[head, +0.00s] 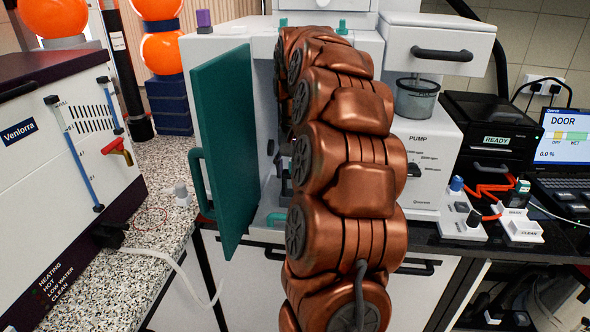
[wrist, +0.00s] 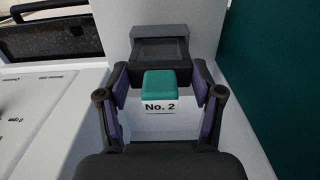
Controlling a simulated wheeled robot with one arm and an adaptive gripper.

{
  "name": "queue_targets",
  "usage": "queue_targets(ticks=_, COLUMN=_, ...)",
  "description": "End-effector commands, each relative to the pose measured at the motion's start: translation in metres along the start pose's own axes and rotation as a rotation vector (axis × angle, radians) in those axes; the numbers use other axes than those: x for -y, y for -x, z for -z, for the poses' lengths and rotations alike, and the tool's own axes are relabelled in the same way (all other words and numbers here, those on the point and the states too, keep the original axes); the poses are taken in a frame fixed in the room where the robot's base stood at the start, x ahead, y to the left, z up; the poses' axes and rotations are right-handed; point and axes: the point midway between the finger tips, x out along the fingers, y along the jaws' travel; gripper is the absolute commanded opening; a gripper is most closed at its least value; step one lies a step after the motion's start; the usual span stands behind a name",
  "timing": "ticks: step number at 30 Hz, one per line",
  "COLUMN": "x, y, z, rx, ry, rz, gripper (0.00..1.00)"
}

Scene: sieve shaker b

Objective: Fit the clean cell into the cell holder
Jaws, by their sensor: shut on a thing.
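In the wrist view, my gripper (wrist: 160,92) has its purple-padded fingers on either side of a cell with a teal cap (wrist: 160,86) and a white label reading "No. 2". The gripper is shut on this cell; the cell's lower part is hard to make out. Just beyond it is a dark grey box-like holder (wrist: 160,32) against a white wall, probably the cell holder. The cell appears in front of it; whether they touch I cannot tell. In the head view, my copper arm reaches into the white instrument's bay and hides the gripper, cell and holder.
The teal door (head: 222,150) stands open left of my arm. The pump unit (head: 424,160) is on the right. A stand marked "CLEAN" (head: 522,228) and another stand (head: 463,218) are on the right bench. A monitor (head: 565,140) reads "DOOR". The speckled left bench (head: 140,262) holds a cable.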

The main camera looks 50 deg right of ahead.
Motion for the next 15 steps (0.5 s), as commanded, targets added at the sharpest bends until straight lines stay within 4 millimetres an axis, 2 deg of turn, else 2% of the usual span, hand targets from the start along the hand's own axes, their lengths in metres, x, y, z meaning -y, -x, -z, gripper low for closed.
queue_targets(ticks=15, x=0.0000, y=-0.0110, z=0.0001, rx=-0.001, ry=0.000, rz=0.000, gripper=0.14)
